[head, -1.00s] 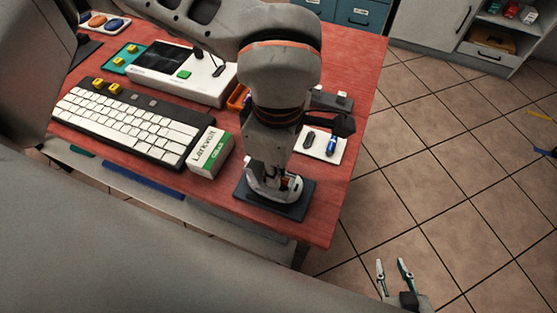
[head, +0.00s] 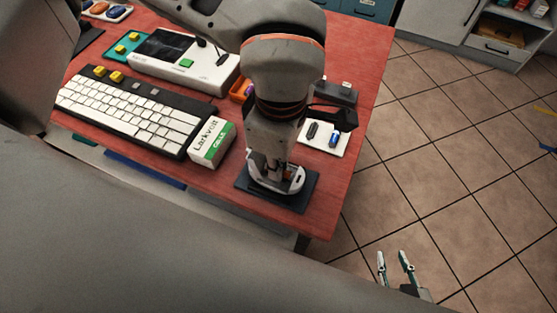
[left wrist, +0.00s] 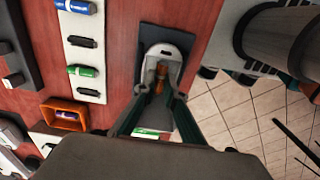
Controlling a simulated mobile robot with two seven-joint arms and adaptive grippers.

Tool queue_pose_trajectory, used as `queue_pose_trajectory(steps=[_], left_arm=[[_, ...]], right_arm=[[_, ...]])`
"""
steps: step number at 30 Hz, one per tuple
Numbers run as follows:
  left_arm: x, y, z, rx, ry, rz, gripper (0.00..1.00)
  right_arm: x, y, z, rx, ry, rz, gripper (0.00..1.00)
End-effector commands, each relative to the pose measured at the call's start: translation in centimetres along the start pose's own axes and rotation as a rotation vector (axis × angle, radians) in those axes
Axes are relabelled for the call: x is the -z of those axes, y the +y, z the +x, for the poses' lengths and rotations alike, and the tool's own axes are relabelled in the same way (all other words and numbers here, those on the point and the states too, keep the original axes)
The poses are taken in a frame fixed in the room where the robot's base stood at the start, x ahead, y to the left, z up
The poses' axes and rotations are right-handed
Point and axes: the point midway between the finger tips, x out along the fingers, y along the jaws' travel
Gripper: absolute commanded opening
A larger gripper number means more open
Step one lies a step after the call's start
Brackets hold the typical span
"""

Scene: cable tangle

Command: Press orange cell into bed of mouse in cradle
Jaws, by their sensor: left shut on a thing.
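The white mouse (head: 292,187) lies in a dark cradle (head: 302,202) near the table's front right corner. In the left wrist view the mouse (left wrist: 164,49) has an open bed, with the orange cell (left wrist: 162,72) in or just over it. My left gripper (head: 276,178) points down into the mouse. In the left wrist view my left gripper's fingers (left wrist: 161,93) close on the near end of the orange cell. I cannot tell whether the cell is fully seated. My right gripper (head: 395,262) is open and empty, over the floor beyond the table.
A white tray (head: 312,148) with a dark and a blue item lies behind the cradle. A white and green cell box (head: 212,142) and a keyboard (head: 135,118) stand to the left. An orange bin (left wrist: 47,111) and a white device (head: 160,78) are further back.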

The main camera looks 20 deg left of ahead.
Motion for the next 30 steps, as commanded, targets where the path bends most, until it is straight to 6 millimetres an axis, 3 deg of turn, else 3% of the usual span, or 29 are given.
queue_pose_trajectory(steps=[30], left_arm=[[-0.02, -0.01, 0.49, 0.000, 0.000, 0.000, 0.00]], right_arm=[[-0.05, -0.18, 0.06, 0.000, 0.001, 0.007, 0.30]])
